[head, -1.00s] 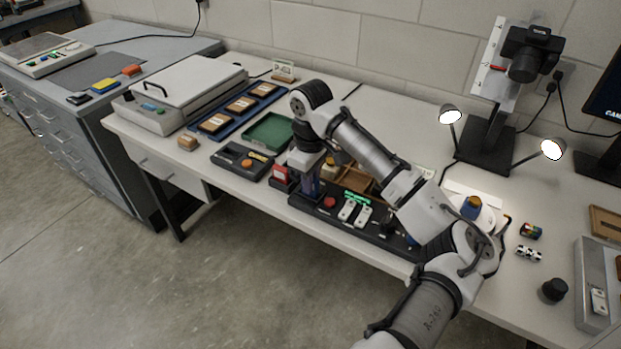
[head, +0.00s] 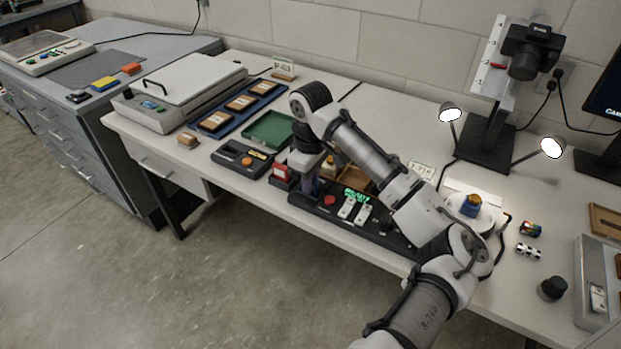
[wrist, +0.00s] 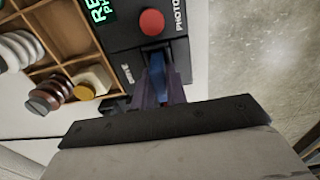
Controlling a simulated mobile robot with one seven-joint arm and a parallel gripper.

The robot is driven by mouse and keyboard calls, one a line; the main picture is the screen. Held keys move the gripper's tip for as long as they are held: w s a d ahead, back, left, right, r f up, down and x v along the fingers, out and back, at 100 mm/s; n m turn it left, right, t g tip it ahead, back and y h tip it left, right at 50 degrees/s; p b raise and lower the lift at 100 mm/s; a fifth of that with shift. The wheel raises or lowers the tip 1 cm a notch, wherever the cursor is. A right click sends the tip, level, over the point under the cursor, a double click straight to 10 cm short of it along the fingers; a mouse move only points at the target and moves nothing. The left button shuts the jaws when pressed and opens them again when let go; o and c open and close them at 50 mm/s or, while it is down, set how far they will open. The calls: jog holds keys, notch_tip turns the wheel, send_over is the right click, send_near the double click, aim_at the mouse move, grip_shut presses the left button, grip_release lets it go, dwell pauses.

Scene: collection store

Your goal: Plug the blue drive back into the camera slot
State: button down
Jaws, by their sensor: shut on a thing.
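The blue drive (wrist: 157,68) shows in the wrist view between the fingers of my gripper (wrist: 160,92), which is shut on it. Its far end meets the end of the black camera panel (wrist: 122,62), close to the red button (wrist: 151,22). The slot itself is hidden, and I cannot tell how deep the drive sits. In the head view my gripper (head: 312,188) points down at the left end of the black panel (head: 330,212), left of the red button (head: 330,200). A green lit display (head: 356,195) is on the panel.
A wooden compartment tray (wrist: 62,45) with small parts lies right beside the panel. A red item (head: 281,172) and a dark device (head: 242,160) stand left of my gripper. A green tray (head: 269,130) lies behind. The table's front edge is close.

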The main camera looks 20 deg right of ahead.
jog(key=shift+f, duration=0.25)
jog(key=c, duration=1.7)
grip_release()
jog(key=shift+r, duration=0.1)
notch_tip(320, 180, up, 11)
jog(key=p, duration=0.9)
